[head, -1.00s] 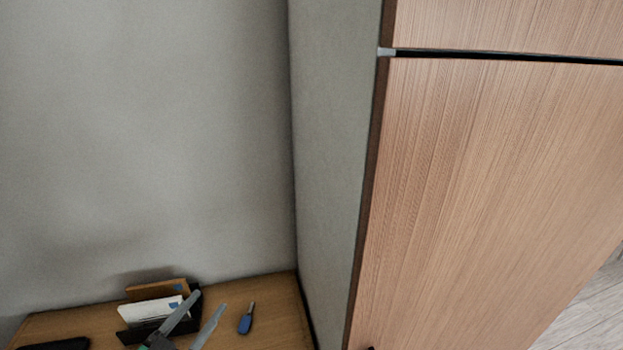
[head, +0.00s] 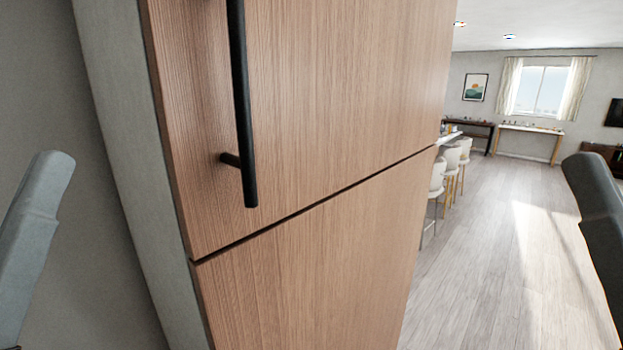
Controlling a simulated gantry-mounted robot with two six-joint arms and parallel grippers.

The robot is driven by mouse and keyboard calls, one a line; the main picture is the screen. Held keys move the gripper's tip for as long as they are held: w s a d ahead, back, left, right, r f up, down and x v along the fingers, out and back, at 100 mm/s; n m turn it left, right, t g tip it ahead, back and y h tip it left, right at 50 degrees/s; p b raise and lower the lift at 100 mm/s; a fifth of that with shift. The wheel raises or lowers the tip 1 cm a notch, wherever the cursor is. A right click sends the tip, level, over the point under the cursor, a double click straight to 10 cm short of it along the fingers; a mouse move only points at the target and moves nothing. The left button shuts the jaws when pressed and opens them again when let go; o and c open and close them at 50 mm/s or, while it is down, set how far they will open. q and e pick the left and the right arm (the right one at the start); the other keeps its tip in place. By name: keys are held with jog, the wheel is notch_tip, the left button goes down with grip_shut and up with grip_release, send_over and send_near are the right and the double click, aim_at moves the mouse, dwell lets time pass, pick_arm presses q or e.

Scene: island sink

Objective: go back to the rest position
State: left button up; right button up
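A grey link of my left arm (head: 35,235) rises at the left edge of the head view, in front of a grey wall. A dark grey link of my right arm (head: 598,215) shows at the right edge, over the room's floor. Neither gripper is in view, so what they hold and whether they are open is hidden.
A tall wood-fronted cabinet (head: 300,110) with a black bar handle (head: 242,120) stands close in front. To its right are open pale floor (head: 490,270), several white stools (head: 452,160), a side table (head: 530,130) and a window (head: 541,90).

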notch_tip(320, 180, up, 23)
jog(key=p, duration=1.9)
jog(key=shift+p, duration=0.3)
